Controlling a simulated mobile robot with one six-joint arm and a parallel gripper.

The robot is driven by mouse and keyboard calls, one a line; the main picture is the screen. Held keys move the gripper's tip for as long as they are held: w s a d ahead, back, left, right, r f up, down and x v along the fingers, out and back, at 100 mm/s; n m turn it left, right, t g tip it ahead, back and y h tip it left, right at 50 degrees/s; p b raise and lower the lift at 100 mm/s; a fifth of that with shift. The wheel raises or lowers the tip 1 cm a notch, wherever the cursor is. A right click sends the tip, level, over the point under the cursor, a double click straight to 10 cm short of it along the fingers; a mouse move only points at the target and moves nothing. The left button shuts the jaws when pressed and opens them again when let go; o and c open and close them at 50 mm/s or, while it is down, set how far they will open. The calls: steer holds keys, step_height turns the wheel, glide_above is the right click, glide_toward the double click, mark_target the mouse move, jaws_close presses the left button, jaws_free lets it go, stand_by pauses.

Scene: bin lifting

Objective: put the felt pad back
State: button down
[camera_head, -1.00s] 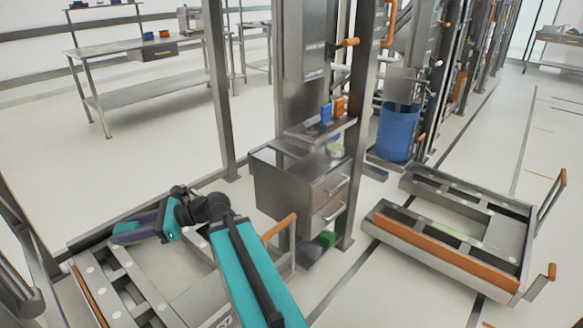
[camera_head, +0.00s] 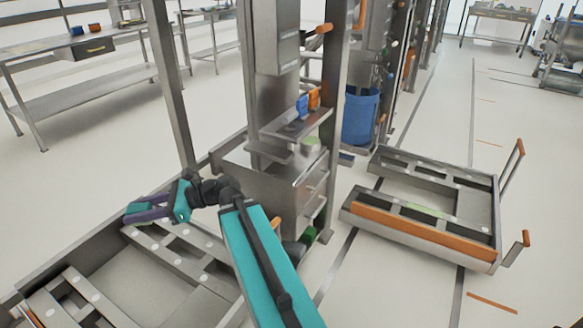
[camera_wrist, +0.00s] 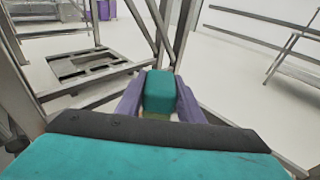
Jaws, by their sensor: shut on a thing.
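My gripper (camera_wrist: 160,108) has purple fingers, and in the wrist view they are shut on a teal block that I take to be the felt pad (camera_wrist: 160,88). A thin olive strip shows under the block. In the head view my gripper (camera_head: 145,210) is at the left, held in the air above a grey metal frame with cross bars (camera_head: 165,250). The held piece is small there and its outline is hard to tell from the fingers.
A steel cabinet (camera_head: 275,190) on a column stands right of my arm, with blue and orange items (camera_head: 308,102) on its shelf. A low cart (camera_head: 420,240) with orange edges stands at right. A blue bin (camera_head: 360,116) is behind. Floor between cabinet and cart is clear.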

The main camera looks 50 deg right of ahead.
steer(key=shift+w, duration=0.1)
stand_by(0.3)
steer(key=shift+d, duration=0.3)
steer(key=s+d+f+m+t+h+p, duration=0.1)
steer(key=s+d+m+t+h, duration=0.1)
steer(key=d, duration=1.2)
steer(key=s+d+f+m+t+h+p, duration=0.1)
steer(key=d+m+t+h, duration=0.1)
steer(key=d, duration=1.2)
steer(key=s+d+f+m+t+h, duration=0.1)
steer(key=s+d+m+h, duration=0.1)
steer(key=s+d, duration=0.6)
steer(key=s+d+f+m+t+h+p, duration=0.1)
steer(key=s+d, duration=0.6)
steer(key=d, duration=0.8)
steer(key=shift+s+d+f+m+h, duration=0.2)
steer(key=shift+s+d+m+h, duration=0.3)
steer(key=shift+h, duration=0.7)
steer(key=shift+w+a, duration=0.1)
steer(key=shift+w, duration=0.05)
